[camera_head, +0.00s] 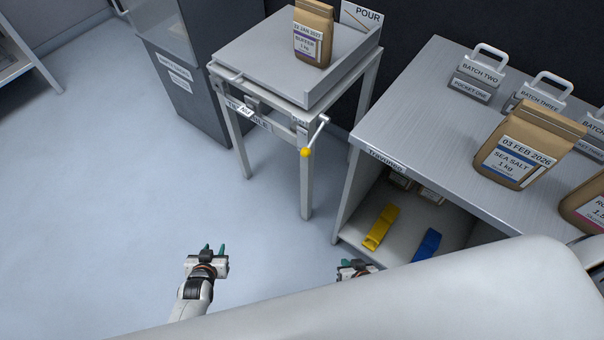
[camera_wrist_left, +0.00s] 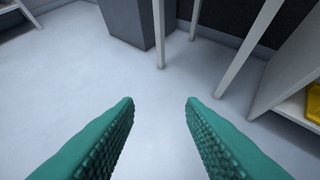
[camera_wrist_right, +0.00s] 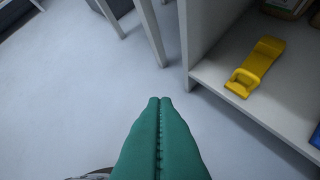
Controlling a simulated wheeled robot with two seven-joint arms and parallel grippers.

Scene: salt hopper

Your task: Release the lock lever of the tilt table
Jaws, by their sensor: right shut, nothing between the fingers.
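The tilt table (camera_head: 262,70) stands at the upper middle of the head view, with a brown buffer bag (camera_head: 313,36) on its top. A lever with a yellow knob (camera_head: 306,152) hangs at the table's front right corner; I take it for the lock lever. My left gripper (camera_head: 214,249) is low over the floor, in front of the table and apart from it. Its teal fingers (camera_wrist_left: 160,100) are open and empty in the left wrist view.
A bench (camera_head: 430,90) on the right holds labelled blocks with handles and a sea salt bag (camera_head: 522,150). Its lower shelf holds a yellow scoop-like piece (camera_head: 381,227) and a blue one (camera_head: 427,245). A dark grey cabinet (camera_head: 185,100) stands left of the table. The floor in front is clear.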

